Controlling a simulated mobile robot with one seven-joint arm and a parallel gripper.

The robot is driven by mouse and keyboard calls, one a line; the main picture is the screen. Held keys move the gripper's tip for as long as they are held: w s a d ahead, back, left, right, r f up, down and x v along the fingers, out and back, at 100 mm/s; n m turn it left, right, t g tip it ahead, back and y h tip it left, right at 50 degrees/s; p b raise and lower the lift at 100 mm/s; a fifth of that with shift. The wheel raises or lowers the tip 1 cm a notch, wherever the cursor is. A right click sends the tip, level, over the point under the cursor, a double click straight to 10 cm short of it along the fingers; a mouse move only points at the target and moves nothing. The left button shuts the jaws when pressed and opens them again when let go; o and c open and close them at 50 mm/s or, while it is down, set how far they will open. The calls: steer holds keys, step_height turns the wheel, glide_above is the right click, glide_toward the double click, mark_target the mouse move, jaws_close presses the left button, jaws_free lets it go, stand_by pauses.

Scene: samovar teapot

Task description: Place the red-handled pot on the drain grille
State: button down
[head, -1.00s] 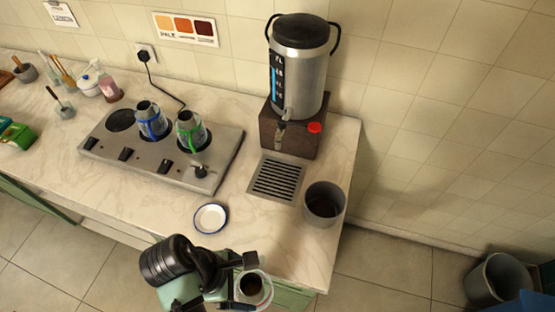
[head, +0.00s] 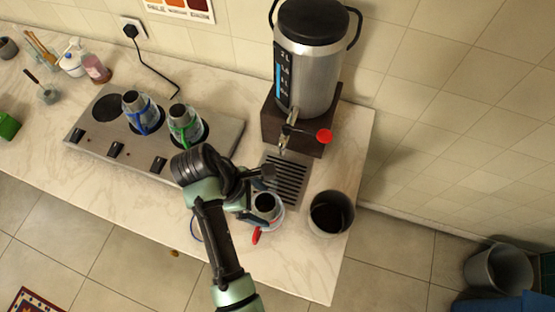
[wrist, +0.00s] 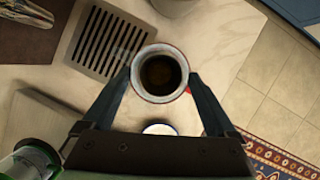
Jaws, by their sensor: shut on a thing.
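The red-handled pot (head: 266,205) is a small pale metal pot, dark inside, with its red handle (head: 257,236) on the near side. In the wrist view the pot (wrist: 160,75) shows from above, with my gripper (wrist: 160,88) shut on it, one finger on each side. The drain grille (head: 289,178) is a slotted metal plate set in the counter in front of the urn. The pot is at the grille's near left side, beside its slots; its exact height cannot be told. The grille (wrist: 108,40) is up and left of the pot in the wrist view.
The urn (head: 309,65) stands on a brown base behind the grille, its red-knobbed tap above it. A grey bin (head: 331,213) stands right of the grille. A hotplate (head: 90,128) with blue- and green-handled pots is at left. A saucer (wrist: 158,129) is partly hidden.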

steer(key=w+d+f, duration=0.1)
steer(key=w+d, duration=0.2)
steer(key=w, duration=0.8)
steer(key=shift+d+f+p, duration=0.25)
steer(key=shift+p, duration=0.05)
steer(key=shift+f, duration=0.1)
jaws_free()
steer(key=shift+s, duration=0.1)
steer(key=v, duration=1.2)
steer(key=shift+b, duration=0.35)
